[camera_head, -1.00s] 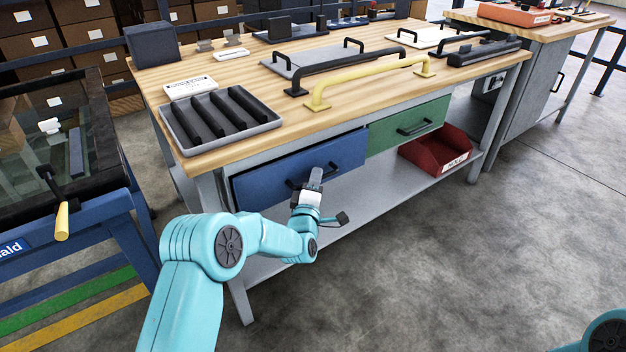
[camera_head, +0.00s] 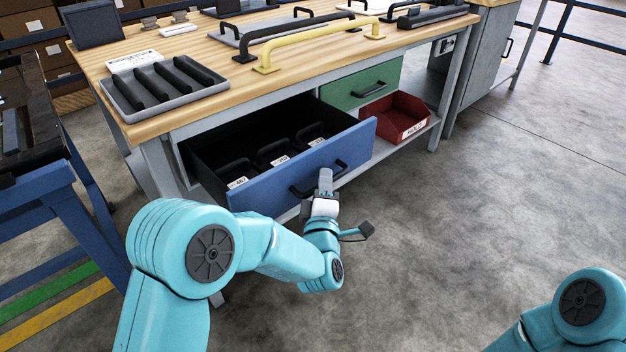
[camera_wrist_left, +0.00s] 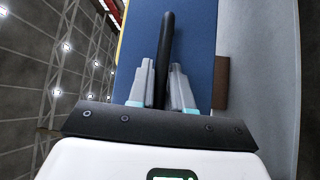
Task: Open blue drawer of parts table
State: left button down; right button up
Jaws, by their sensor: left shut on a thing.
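The blue drawer (camera_head: 258,196) of the parts table (camera_head: 150,125) stands pulled well out. My left gripper (camera_head: 325,184) is at the drawer's black bar handle (camera_head: 340,164). In the left wrist view the fingers (camera_wrist_left: 163,88) stand on either side of the dark handle bar (camera_wrist_left: 165,50), shut on it, with the blue drawer front (camera_wrist_left: 195,45) behind. My right gripper is not in view; only part of my right arm shows at the lower right.
The green drawer (camera_head: 345,92) is closed, with a red bin (camera_head: 402,122) on the shelf below. A grey tray (camera_head: 165,88) and a yellow handle (camera_head: 320,46) lie on the tabletop. A blue-framed table (camera_head: 50,190) stands at the left. The floor (camera_head: 480,210) at right is clear.

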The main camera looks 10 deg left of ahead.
pick_arm(q)
jog(key=shift+s+d, duration=0.35)
jog(key=shift+d, duration=0.1)
jog(key=c, duration=1.2)
grip_release()
jog(key=shift+o, duration=0.2)
jog(key=s+d+f+p, duration=0.1)
jog(key=s+d+f, duration=0.1)
jog(key=s, duration=1.4)
jog(key=shift+f, duration=0.1)
